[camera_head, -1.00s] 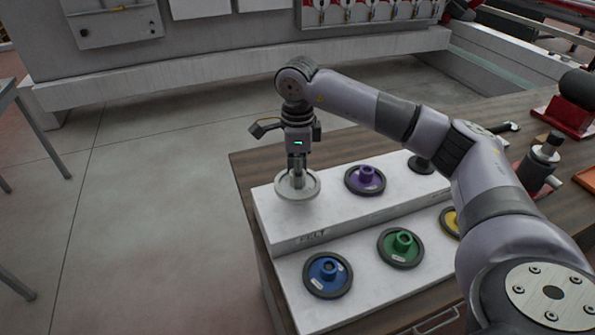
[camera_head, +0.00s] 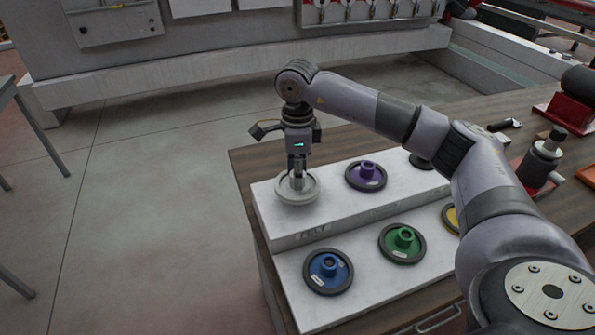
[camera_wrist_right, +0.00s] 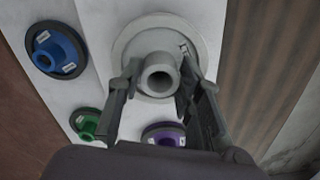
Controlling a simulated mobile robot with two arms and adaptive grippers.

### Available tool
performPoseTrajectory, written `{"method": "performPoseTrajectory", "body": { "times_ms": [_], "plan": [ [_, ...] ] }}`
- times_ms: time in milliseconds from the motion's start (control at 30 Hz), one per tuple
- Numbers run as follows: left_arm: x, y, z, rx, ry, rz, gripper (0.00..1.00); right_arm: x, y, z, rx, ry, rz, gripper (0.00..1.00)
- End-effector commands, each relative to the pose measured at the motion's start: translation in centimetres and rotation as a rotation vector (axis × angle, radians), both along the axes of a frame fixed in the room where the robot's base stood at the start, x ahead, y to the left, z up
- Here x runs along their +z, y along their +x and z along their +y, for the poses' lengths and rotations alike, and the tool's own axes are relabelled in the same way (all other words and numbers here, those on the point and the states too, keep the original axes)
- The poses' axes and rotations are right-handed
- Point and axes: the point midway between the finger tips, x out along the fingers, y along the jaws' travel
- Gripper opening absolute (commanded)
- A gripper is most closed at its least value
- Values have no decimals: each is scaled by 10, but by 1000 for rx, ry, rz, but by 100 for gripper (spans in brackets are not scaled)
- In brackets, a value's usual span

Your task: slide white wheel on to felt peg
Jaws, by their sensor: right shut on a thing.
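The white wheel (camera_head: 298,189) is at the left end of the upper step of the white stepped rack (camera_head: 285,241), above the FELT label. My right gripper (camera_head: 297,176) points straight down and is shut on the wheel's hub. In the right wrist view the white wheel (camera_wrist_right: 150,48) shows its round hub and central bore between my two fingers (camera_wrist_right: 158,82). The felt peg itself is hidden under or inside the wheel. I cannot tell whether the wheel rests fully on the step. My left gripper is not in view.
A purple wheel (camera_head: 366,175) sits to the right on the upper step. A blue wheel (camera_head: 328,272) and a green wheel (camera_head: 402,243) sit on the lower step, with a yellow wheel (camera_head: 451,217) partly behind my arm. Bare wooden table (camera_head: 250,165) lies left of and behind the rack.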

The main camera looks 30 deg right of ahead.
Motion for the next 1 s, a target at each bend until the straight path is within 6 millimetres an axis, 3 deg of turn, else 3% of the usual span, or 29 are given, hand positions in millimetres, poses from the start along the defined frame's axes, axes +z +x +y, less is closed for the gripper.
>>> {"method": "performPoseTrajectory", "body": {
  "times_ms": [1000],
  "plan": [
    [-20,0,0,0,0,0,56,-26,0,0,0,-1,-1,0]
  ]
}}
